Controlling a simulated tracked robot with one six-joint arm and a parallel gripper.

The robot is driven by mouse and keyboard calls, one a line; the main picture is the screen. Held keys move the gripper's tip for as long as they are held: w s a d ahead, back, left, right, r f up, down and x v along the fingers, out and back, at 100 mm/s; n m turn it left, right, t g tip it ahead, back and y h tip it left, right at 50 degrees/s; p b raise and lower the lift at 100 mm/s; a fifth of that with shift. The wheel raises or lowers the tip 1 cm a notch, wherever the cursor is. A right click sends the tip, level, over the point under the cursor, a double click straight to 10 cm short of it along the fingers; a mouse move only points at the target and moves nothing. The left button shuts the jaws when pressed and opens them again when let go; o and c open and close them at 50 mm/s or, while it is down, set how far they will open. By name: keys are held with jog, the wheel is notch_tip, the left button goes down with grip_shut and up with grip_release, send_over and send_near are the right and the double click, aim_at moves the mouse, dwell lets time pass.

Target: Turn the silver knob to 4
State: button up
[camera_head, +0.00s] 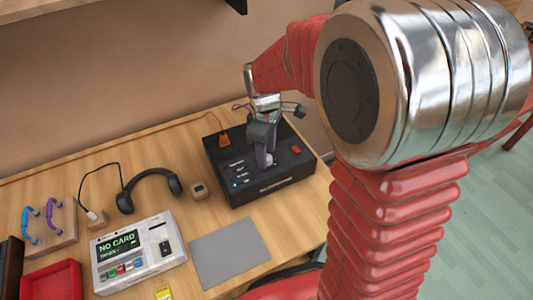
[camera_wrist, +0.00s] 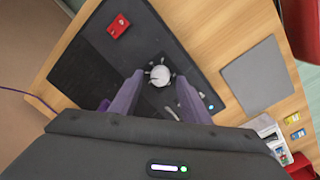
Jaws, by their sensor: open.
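The silver knob (camera_wrist: 160,75) sits on the top face of a black box (camera_wrist: 75,60) in the wrist view, with short marks around it. Its pointer setting is too small to read. My gripper (camera_wrist: 158,82) is open, its two purple fingers to either side of the knob in that view. I cannot tell whether they touch it or how far above it they are. In the head view the black box (camera_head: 222,156) stands on the table, and my gripper (camera_head: 264,157) points down over it, hiding the knob.
A grey mat (camera_head: 229,252), a white card device (camera_head: 138,254), black headphones (camera_head: 150,174), a small wooden block (camera_head: 200,191) and a red tray (camera_head: 52,283) lie to the left and front. An orange cable (camera_head: 110,147) runs behind.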

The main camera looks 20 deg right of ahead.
jog(key=shift+f, duration=0.6)
jog(key=shift+c, duration=0.6)
jog(key=c, duration=0.9)
